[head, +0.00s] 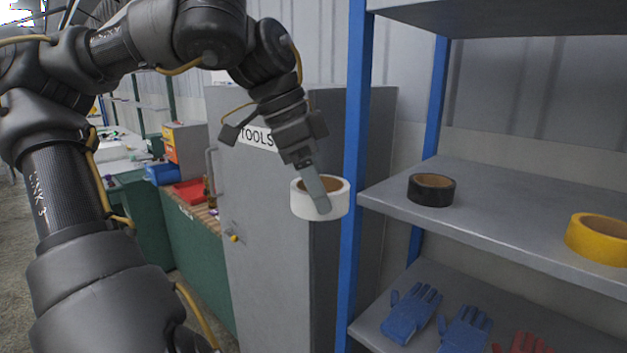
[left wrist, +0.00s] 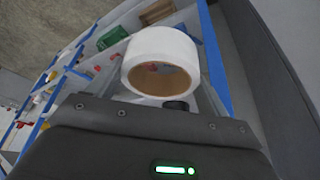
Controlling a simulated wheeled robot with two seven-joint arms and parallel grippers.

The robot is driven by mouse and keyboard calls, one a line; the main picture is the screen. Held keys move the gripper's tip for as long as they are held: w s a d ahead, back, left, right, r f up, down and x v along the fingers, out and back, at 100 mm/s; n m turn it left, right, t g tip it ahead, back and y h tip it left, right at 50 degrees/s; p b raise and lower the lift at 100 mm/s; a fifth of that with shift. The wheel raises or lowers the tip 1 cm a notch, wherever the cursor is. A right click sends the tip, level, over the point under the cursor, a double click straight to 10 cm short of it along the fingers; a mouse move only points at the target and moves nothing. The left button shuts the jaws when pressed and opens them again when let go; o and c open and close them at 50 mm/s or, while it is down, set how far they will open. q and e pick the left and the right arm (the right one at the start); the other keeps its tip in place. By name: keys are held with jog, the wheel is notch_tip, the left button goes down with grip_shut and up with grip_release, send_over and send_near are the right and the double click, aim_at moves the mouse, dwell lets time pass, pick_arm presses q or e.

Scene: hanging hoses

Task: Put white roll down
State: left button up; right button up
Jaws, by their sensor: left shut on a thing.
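The white roll (head: 338,203) is held in the air by my left gripper (head: 317,195), left of the blue shelf post. A finger lies across the front of its wall, and its brown inner core shows from above. In the left wrist view the white roll (left wrist: 160,60) is just past the gripper's edge (left wrist: 150,105). My left gripper is shut on it. My right gripper is in neither view.
A grey shelf (head: 490,205) with blue posts holds a black roll (head: 431,190) and a yellow roll (head: 598,240), with bare surface between them. Blue gloves (head: 410,312) and a red glove lie on the lower shelf. A grey tool cabinet (head: 265,240) stands behind the roll.

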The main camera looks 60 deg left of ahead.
pick_arm(q)
jog(key=w+a+f+n+y, duration=0.1)
jog(key=w+a+f+n, duration=0.25)
jog(key=a+f, duration=0.7)
jog(key=s+a+f+p+x, duration=0.1)
jog(key=x, duration=0.6)
jog(key=s+a+p+x, duration=0.1)
jog(key=s+x, duration=0.1)
jog(key=x, duration=0.5)
jog(key=w+d+f+m+h+p, duration=0.1)
jog(key=w+d+f+m, duration=0.2)
jog(key=d, duration=0.5)
jog(key=w+d+f+m+p, duration=0.15)
jog(key=d+f, duration=0.25)
jog(key=d, duration=0.4)
jog(key=w+d+r+m+g+h+p, duration=0.1)
jog(key=w+d+r+m, duration=0.2)
jog(key=d, duration=0.9)
jog(key=shift+r+m+p, duration=0.35)
jog(key=shift+m, duration=0.05)
